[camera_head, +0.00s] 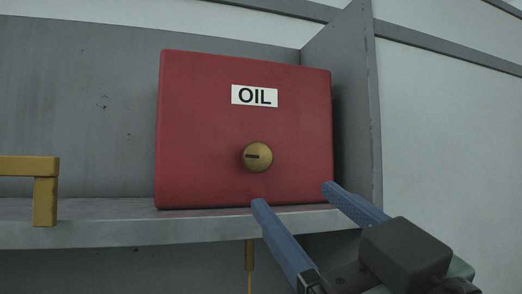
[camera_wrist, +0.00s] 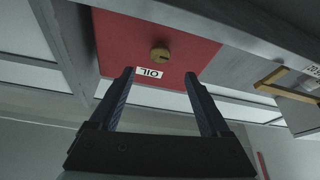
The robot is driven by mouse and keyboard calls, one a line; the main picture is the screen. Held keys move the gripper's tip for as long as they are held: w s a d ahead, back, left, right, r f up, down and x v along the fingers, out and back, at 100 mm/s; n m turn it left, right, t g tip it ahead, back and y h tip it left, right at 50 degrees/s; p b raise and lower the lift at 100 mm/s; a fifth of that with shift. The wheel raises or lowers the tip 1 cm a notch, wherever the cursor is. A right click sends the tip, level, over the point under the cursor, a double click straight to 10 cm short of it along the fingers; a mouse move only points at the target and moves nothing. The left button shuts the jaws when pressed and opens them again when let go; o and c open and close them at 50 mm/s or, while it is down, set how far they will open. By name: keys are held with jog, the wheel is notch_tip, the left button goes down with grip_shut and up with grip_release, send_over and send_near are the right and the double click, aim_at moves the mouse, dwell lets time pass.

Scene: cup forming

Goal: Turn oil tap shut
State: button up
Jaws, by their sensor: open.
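The oil tap is a round brass knob (camera_head: 257,157) with a dark slot that lies about level in the head view. It sits on the front of a red box (camera_head: 200,130) under a white OIL label (camera_head: 254,96). The knob also shows in the wrist view (camera_wrist: 160,55), where the picture is upside down and the label (camera_wrist: 149,73) lies between my fingertips. My gripper (camera_head: 293,194) is open and empty, its two blue fingers apart. In the head view its fingertips are below and to the right of the knob, not touching it.
The red box stands on a grey shelf (camera_head: 110,223) against a side panel (camera_head: 350,100) at its right. A yellow bracket or handle (camera_head: 44,200) is on the shelf at the left, and a thin yellow rod (camera_head: 250,258) hangs below the shelf. The space in front of the box looks clear.

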aim_at(260, 163)
jog(key=p+x, duration=0.4)
jog(key=x, duration=0.6)
jog(key=shift+r, duration=0.1)
jog(key=shift+w+a+r, duration=0.1)
jog(key=shift+w+a, duration=0.1)
jog(key=shift+w, duration=0.4)
grip_shut()
